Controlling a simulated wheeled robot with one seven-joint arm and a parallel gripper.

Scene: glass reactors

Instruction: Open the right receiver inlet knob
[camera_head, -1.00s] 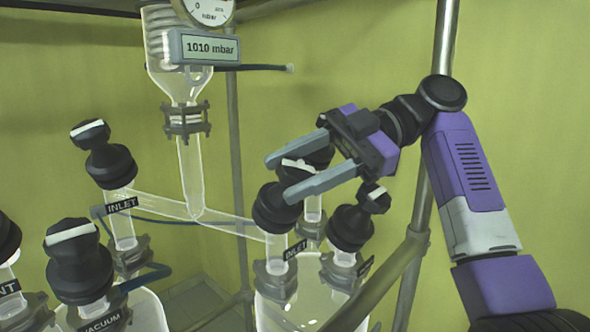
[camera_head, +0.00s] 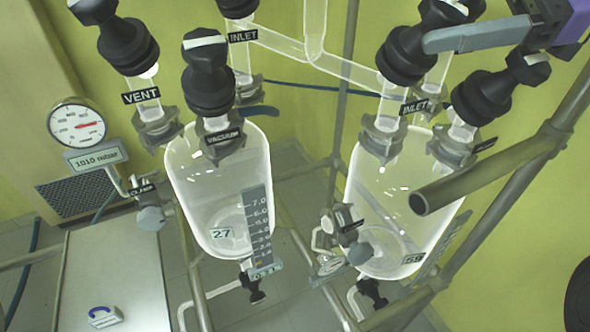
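The right receiver (camera_head: 385,205) is a clear glass vessel marked 59. Its INLET neck (camera_head: 393,108) carries a black inlet knob (camera_head: 408,55), with the top cap (camera_head: 440,14) cut by the upper picture edge. My gripper (camera_head: 430,41) is at the upper right, with one grey finger reaching leftward across the near side of the cap. The other finger is not clearly seen, so its opening cannot be judged. Contact with the cap cannot be told.
A second black knob (camera_head: 485,95) stands right of the inlet, close to my gripper. A metal rail (camera_head: 490,175) crosses in front. The left receiver (camera_head: 218,180) carries VENT, VACUUM and INLET necks. A gauge (camera_head: 77,125) reading 1010 mbar stands at the left.

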